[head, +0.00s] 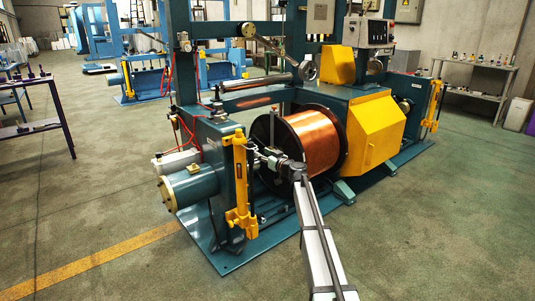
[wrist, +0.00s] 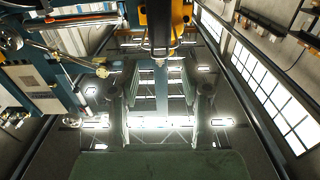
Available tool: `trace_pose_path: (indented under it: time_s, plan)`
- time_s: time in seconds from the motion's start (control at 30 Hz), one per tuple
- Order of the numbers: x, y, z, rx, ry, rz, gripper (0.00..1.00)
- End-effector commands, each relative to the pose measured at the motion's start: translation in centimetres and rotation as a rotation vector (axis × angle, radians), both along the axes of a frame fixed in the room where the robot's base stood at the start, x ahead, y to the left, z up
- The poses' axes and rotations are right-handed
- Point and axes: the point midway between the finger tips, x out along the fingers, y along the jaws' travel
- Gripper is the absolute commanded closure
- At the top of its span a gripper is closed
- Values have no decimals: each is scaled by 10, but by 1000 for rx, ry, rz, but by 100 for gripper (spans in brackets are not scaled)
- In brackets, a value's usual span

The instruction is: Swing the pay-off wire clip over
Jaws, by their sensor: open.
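The take-up machine (head: 222,130) is a teal frame in the middle of the head view. A reel of copper wire (head: 312,142) with black flanges sits in it. My arm reaches in from the bottom, and my gripper (head: 262,159) is beside the reel's left flange, close to the machine's left housing. The gripper is small here; its jaws are open, and I see nothing held in them. I cannot pick out the pay-off wire clip with certainty. In the wrist view, metal fittings and a brass-tipped rod (wrist: 101,71) show at the left; their identity is unclear.
A yellow guard (head: 370,130) stands right of the reel. A workbench (head: 475,80) is at the back right. The floor in front is open, with a yellow line (head: 100,262).

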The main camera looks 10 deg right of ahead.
Motion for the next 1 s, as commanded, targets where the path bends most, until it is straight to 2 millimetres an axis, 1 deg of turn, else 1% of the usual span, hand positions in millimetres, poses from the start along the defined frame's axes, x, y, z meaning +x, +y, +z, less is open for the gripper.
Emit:
trace_pose_path:
  time_s: [0.03, 0.3, 0.4, 1.0]
  plan:
    - [7, 3, 4, 0, 1, 1, 53]
    - [34, 16, 5, 0, 1, 0, 53]
    - [31, 16, 0, 0, 0, -1, 53]
    - [36, 19, -1, 0, 0, 0, 53]
